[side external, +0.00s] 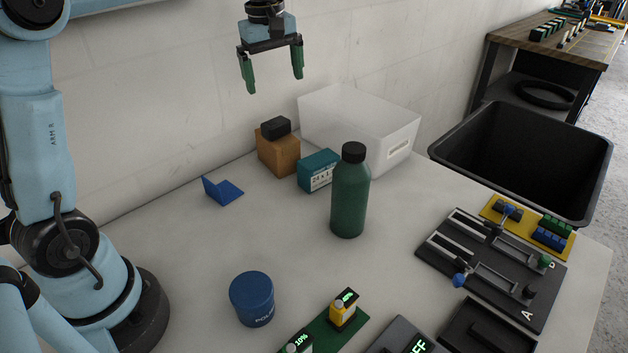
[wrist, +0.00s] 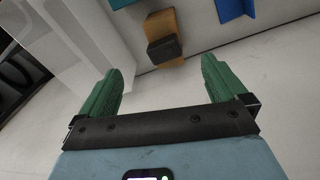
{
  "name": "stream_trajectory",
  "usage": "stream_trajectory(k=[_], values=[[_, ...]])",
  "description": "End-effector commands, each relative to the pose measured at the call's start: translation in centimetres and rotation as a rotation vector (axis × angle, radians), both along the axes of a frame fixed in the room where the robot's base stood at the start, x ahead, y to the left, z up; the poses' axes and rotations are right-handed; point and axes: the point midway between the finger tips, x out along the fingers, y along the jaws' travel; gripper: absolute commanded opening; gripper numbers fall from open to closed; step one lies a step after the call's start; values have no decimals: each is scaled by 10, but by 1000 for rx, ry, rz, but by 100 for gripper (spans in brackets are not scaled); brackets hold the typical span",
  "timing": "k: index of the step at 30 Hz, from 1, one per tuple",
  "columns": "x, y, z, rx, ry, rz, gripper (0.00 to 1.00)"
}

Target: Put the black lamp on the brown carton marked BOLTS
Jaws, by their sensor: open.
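The black lamp (side external: 276,127) is a small dark block resting on top of a brown carton (side external: 279,155) near the wall. No marking is readable on the carton's visible faces. The lamp also shows in the wrist view (wrist: 164,49) on the carton (wrist: 161,23), beyond the fingertips. My gripper (side external: 272,82) is open and empty, with green fingers, raised above the table and above the lamp. The wrist view shows its two fingers (wrist: 161,75) well apart with nothing between them.
A teal box (side external: 318,170) stands right of the carton, with a white bin (side external: 365,115) behind it. A green bottle (side external: 350,195) stands in front. A blue bracket (side external: 222,191) lies left. A blue tin (side external: 252,298) stands at the front. The table's middle left is clear.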

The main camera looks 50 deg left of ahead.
Motion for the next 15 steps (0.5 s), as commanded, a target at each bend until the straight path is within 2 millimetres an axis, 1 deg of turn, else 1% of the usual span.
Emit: stream_trajectory(k=[1,5,8,11,15], values=[[-10,-12,1,16,-29,-83,99],[-33,-37,-1,67,-108,-304,99],[-53,-54,-6,114,-168,-471,99],[-73,-71,-16,169,-225,-635,99],[-102,-91,-36,256,-301,-861,99]])
